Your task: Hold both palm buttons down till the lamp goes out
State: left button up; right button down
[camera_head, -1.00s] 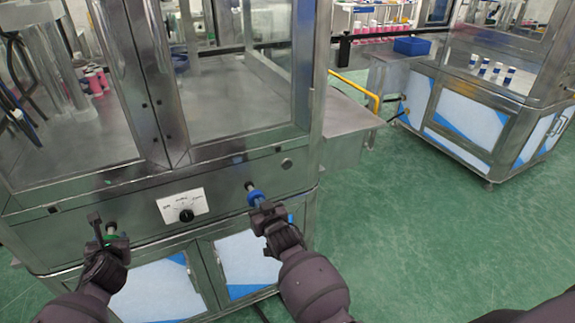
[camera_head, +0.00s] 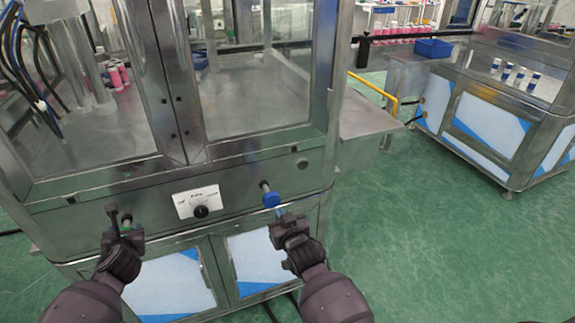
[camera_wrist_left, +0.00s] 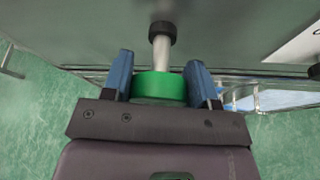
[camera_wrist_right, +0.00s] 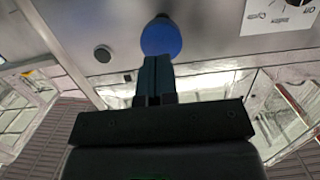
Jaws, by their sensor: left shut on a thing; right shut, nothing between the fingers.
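The left palm button is a green disc on a metal stem (camera_wrist_left: 160,88), on the front panel of the steel machine (camera_head: 245,185). My left gripper (camera_head: 124,230) has its fingers on either side of the green button and is shut on it. The right palm button is blue (camera_head: 271,200), on a stem that stands out from the panel. My right gripper (camera_head: 287,219) is shut and empty, just below and right of the blue button; its fingertips overlap the button's lower edge in the right wrist view (camera_wrist_right: 160,40). I cannot tell which fitting is the lamp.
A dark round fitting (camera_head: 302,163) sits on the panel, right of and above the blue button. A white dial plate (camera_head: 198,203) with a black knob lies between the buttons. Cabinet doors are below. Green floor (camera_head: 430,240) is clear to the right.

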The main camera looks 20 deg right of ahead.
pick_arm(q)
jog(key=shift+w+a+r, duration=0.1)
jog(key=shift+f, duration=0.2)
pick_arm(e)
jog(key=s, duration=0.6)
jog(key=shift+r, duration=0.45)
pick_arm(q)
jog(key=o, duration=1)
jog(key=v, duration=1.2)
